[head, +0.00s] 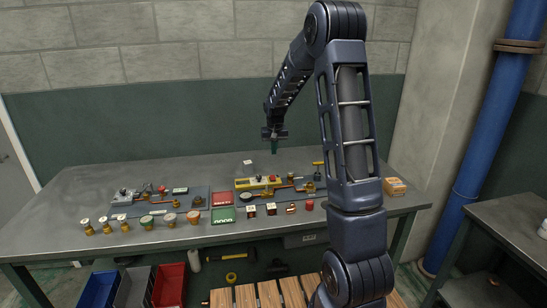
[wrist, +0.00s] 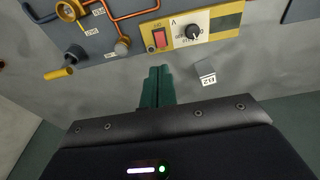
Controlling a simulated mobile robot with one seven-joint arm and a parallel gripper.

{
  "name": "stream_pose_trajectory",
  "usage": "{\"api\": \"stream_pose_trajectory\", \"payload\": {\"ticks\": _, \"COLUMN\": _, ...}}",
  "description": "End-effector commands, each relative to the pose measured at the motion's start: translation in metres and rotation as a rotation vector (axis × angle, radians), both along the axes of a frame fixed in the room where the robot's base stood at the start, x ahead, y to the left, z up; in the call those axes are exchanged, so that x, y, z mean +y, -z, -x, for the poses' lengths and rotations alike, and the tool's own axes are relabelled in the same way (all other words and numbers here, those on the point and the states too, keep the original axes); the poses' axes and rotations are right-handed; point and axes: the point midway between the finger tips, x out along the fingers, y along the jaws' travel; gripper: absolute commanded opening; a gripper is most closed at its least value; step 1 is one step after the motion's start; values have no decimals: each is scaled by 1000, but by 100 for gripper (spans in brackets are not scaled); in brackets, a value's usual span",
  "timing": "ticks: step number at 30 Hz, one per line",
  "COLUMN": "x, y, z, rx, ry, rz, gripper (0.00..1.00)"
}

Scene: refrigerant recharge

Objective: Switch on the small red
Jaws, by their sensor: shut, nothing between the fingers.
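The yellow panel also shows on the table in the head view (head: 246,186). My gripper (wrist: 155,72) is shut and empty, its green fingers together, just short of the switch in the wrist view. In the head view my gripper (head: 273,151) hangs pointing down above the back of the table, apart from the panel.
A small white tag block (wrist: 205,74) lies close to the right of my fingers. Copper pipes (wrist: 130,12) and a yellow-handled valve (wrist: 64,70) are left of the panel.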

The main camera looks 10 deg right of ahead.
Motion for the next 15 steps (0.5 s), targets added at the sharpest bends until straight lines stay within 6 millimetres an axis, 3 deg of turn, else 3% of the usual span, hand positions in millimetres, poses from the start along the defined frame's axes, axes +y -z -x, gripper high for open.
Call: {"api": "stream_pose_trajectory", "payload": {"ticks": 15, "x": 1, "y": 4, "z": -3, "rx": -46, "ry": 0, "rz": -1, "gripper": 0}}
